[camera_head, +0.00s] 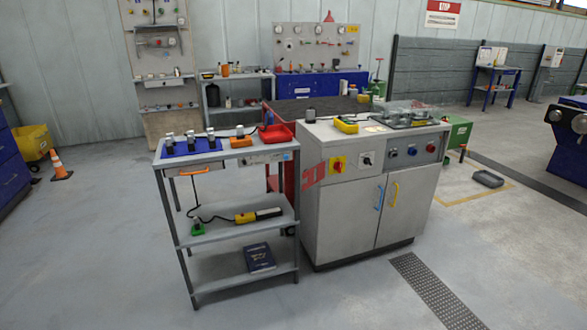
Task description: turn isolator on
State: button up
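A grey metal cabinet (341,213) stands near the middle of the view. A red rotary handle on a yellow plate, which looks like the isolator (337,165), sits at the left of its upper front panel. The handle is too small to read its position surely. To its right are a black rotary switch on a white plate (367,160), a blue knob (393,153), a dark knob (412,151) and a red knob (431,147). My gripper is not in view, and nothing hides the front panel.
The cabinet doors have a blue handle (379,198) and a yellow handle (396,194). The floor in front is clear, with a drain grate (435,292).

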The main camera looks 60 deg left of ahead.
aim_at(338, 166)
jog(key=u, duration=1.4)
jog(key=i, duration=1.15)
jog(key=u, duration=0.55)
